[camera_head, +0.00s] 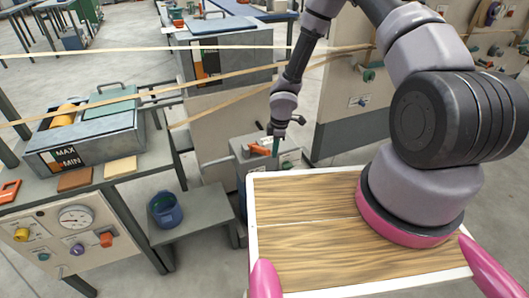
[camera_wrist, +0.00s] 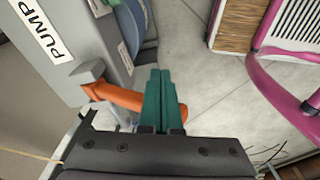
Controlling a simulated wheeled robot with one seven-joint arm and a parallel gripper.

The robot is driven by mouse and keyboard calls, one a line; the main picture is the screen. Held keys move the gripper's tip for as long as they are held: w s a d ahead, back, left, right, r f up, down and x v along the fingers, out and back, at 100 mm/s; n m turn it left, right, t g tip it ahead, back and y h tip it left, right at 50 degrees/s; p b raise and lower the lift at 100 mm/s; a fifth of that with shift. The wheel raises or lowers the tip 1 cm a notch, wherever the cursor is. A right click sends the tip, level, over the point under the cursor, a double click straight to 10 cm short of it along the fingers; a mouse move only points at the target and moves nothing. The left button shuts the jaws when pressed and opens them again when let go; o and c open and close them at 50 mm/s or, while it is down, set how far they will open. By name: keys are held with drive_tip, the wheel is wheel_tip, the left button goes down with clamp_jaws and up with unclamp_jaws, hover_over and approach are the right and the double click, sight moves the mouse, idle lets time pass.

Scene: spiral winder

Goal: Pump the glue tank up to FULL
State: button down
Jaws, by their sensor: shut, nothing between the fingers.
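The grey pump box, labelled PUMP (camera_wrist: 48,30) in the wrist view, has an orange lever (camera_wrist: 120,97). In the head view the pump (camera_head: 240,158) stands at the centre, with its orange lever (camera_head: 259,150) at its top. My gripper (camera_wrist: 158,75) has its green fingers together and empty. The fingers cross over the lever in the wrist view and hide part of it; its orange end shows just right of them. I cannot tell whether they touch it. In the head view my gripper (camera_head: 275,148) is at the lever. No FULL mark is readable.
A tank marked MAX and MIN (camera_head: 62,150) stands on the left bench, with a gauge (camera_head: 76,217) below. Another tank with an orange and black gauge (camera_head: 206,64) stands behind. A blue bucket (camera_head: 165,210) sits on a low stand. Pale strips (camera_head: 225,72) stretch across behind my arm.

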wheel_tip(320, 180, up, 11)
drive_tip(key=d, duration=0.1)
idle(0.4)
drive_tip(key=shift+f, duration=0.15)
drive_tip(key=a+r+m+t, duration=0.2)
drive_tip(key=a+r+m, duration=0.3)
drive_tip(key=m, duration=0.9)
drive_tip(key=shift+w+r, duration=0.3)
drive_tip(key=shift+r, duration=0.6)
drive_tip(key=shift+a, duration=0.1)
